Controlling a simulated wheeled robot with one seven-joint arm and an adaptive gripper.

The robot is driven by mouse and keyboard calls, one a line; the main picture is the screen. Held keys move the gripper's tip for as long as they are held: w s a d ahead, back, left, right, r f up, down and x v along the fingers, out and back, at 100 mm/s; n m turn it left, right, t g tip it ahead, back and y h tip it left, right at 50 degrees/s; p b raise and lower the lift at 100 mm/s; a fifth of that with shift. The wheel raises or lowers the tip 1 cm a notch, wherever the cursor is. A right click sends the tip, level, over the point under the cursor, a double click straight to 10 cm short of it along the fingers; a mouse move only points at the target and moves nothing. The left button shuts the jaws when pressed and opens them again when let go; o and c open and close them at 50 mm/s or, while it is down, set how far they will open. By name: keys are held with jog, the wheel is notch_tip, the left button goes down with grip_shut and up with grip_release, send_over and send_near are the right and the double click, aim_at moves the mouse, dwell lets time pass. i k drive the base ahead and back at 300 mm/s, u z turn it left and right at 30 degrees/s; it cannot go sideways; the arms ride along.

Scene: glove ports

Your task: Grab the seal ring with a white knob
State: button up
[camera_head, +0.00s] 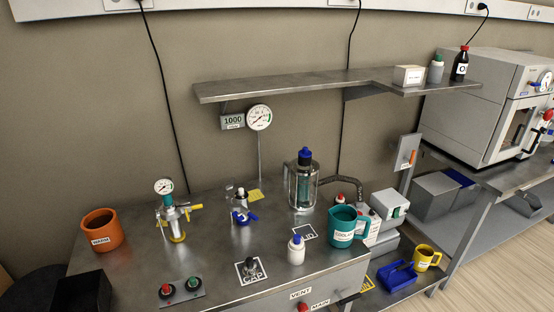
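I cannot pick out a seal ring with a white knob for certain; the parts are small in this view. A small fitting with a pale top and blue parts (241,213) stands on the metal bench, in front of a yellow note (255,195). To its left stands a metal fitting with a gauge on top and yellow parts (174,218). A dark knobbed piece (250,266) sits on a square label reading CAP. A white bottle with a blue cap (296,252) stands at the bench's front. My gripper is not in view.
An orange mug (101,231) stands at the bench's left and a teal mug (343,230) at the right. A glass vessel with a blue top (303,182) stands at the back. A shelf (290,84) overhangs the bench. A red and green button panel (181,289) lies in front.

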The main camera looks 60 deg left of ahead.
aim_at(241, 193)
jog(key=i, duration=1)
jog(key=u, duration=2.95)
